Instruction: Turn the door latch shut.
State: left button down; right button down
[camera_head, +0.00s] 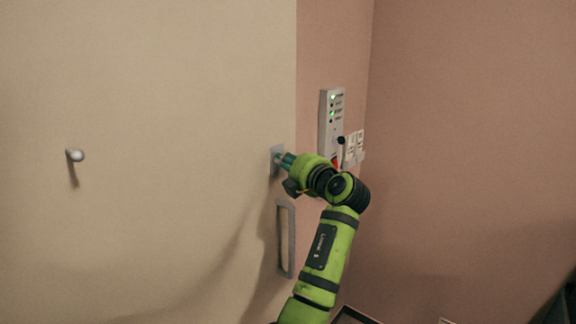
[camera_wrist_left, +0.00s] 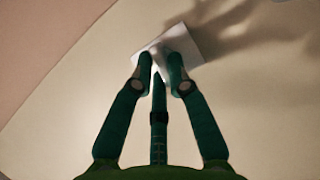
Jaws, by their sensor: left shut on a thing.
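The door latch (camera_head: 276,158) is a small grey plate on the cream door (camera_head: 150,220), near its right edge. It also shows in the left wrist view as a pale plate (camera_wrist_left: 183,42), set at a slant beyond the fingertips. My left gripper (camera_head: 284,160) has its green fingers at the plate. My right gripper is in neither view.
A grey pull handle (camera_head: 286,238) is on the door below the latch. A round knob (camera_head: 75,155) sticks out at the left. A control panel (camera_head: 331,125) with green lights and wall switches (camera_head: 354,147) are on the pink wall at right, near my left arm.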

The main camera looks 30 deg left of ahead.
pick_arm(q)
jog(key=m+g+p, duration=0.2)
jog(key=m, duration=0.2)
jog(key=m+g+h+p, duration=0.1)
jog(key=m+g+p, duration=0.1)
jog(key=m, duration=0.2)
jog(key=w+m+g+h+p, duration=0.1)
jog(key=m+g+p, duration=0.1)
jog(key=m+p, duration=0.1)
jog(key=shift+w+r+m+g, duration=0.1)
jog(key=shift+r+m+g, duration=0.2)
jog(key=shift+m, duration=0.1)
jog(key=shift+f, duration=0.15)
dwell(0.4)
jog(key=c, duration=1.2)
grip_release()
